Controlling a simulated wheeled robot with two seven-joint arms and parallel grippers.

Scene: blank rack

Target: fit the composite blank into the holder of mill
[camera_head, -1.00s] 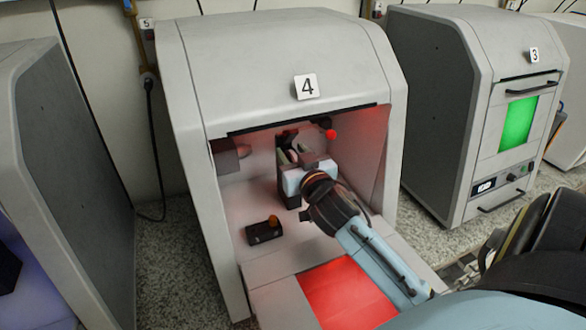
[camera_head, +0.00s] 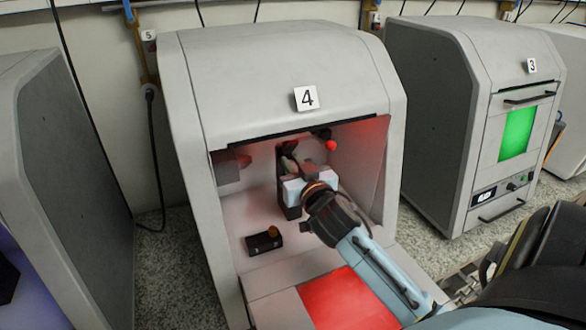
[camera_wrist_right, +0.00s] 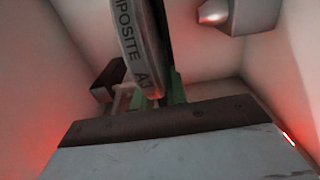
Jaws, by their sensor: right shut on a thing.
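The composite blank (camera_wrist_right: 134,45), a grey block lettered "POSITE A3", rises in front of the right wrist camera. My right gripper (camera_head: 291,168) is inside the open chamber of mill 4 (camera_head: 290,75) and shut on the blank. In the head view the blank is mostly hidden by the gripper. A dark upright part (camera_head: 289,207), probably the holder, stands behind and below the gripper. Dark and green parts (camera_wrist_right: 174,88) lie close behind the blank in the wrist view. I cannot tell whether the blank is seated. My left gripper is not in view.
A spindle (camera_wrist_right: 213,12) projects from the chamber wall near the blank. A small black box with an orange knob (camera_head: 264,241) sits on the chamber floor. Chamber walls are close on both sides. Mill 3 (camera_head: 440,110) stands to the right with a green window.

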